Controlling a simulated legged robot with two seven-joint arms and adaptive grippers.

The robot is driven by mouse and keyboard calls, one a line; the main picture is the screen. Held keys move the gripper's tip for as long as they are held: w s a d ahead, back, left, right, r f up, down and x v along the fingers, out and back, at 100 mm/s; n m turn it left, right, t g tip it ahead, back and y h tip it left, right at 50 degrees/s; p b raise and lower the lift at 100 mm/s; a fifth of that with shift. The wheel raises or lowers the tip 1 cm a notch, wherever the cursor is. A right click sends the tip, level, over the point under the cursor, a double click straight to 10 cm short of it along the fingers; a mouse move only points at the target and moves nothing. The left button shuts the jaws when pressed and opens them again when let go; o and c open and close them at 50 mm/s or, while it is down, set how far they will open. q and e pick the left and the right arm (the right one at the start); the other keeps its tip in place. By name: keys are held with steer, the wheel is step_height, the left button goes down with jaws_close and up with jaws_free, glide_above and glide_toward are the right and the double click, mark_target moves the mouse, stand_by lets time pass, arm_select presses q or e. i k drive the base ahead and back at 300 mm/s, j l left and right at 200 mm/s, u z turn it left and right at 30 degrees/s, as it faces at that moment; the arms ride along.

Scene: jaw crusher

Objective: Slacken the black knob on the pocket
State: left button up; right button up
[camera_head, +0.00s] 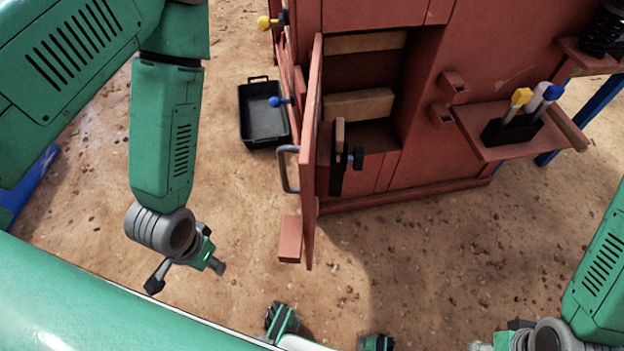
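The black pocket (338,180) is on the inner face of the red door (312,150), which stands open and is seen nearly edge-on. A wooden piece (340,132) sticks up out of the pocket. A dark knob (357,157) sits on the pocket's right side; it looks black to dark blue. My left gripper (187,277) is open and empty, low to the left of the door, well apart from the knob. My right gripper (497,344) is at the bottom right edge, partly cut off, and far from the knob. Its fingers are not clear.
A grey handle (287,168) and a red block (290,240) stick out from the door's left. A blue knob (275,101) and a yellow knob (265,22) are behind it. A black bin (262,122) lies on the sand. A shelf (487,148) at right holds tools. Sand before the door is open.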

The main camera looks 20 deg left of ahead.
mark_target(357, 159)
steer(key=i+j, duration=0.1)
steer(key=j, duration=0.3)
steer(key=i+j, duration=0.1)
steer(key=j, duration=0.35)
steer(key=k, duration=0.2)
steer(key=l+u, duration=0.45)
steer(key=l, duration=0.5)
steer(key=l+u, duration=0.5)
steer(key=l, duration=0.5)
steer(key=k+l+u, duration=0.15)
steer(key=l, duration=1.55)
steer(key=i, duration=0.05)
